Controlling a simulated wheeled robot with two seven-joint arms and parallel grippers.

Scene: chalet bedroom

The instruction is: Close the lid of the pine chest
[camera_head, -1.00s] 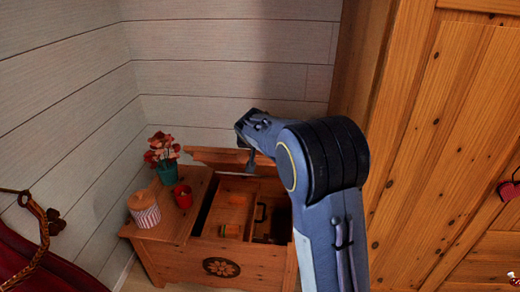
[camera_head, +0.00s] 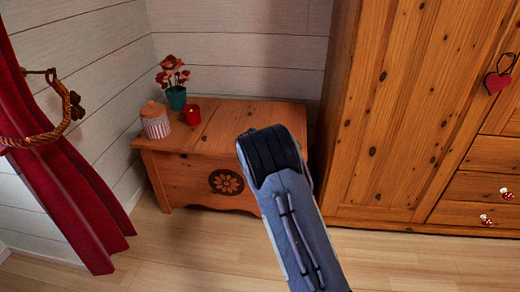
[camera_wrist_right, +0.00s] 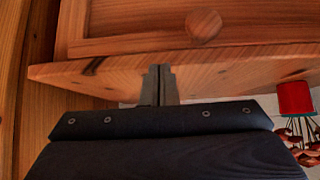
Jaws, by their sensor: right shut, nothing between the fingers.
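The pine chest (camera_head: 185,178) stands against the back wall, with a dark flower emblem on its front. Its lid (camera_head: 235,115) lies flat across the top, level with the fixed left section; no opening shows in the visible part. My right arm covers part of the lid and the chest's right front. My right gripper is hidden behind that arm in the head view. In the right wrist view its fingers (camera_wrist_right: 158,85) are together and empty, at the edge of a pine board (camera_wrist_right: 225,75); whether they touch is unclear. My left gripper is out of view.
A striped jar (camera_head: 155,122), a red cup (camera_head: 192,115) and a flower pot (camera_head: 177,97) stand on the chest's left section. A pine wardrobe (camera_head: 375,130) stands close on the right, a red curtain (camera_head: 75,185) on the left. Floor (camera_head: 190,250) in front is clear.

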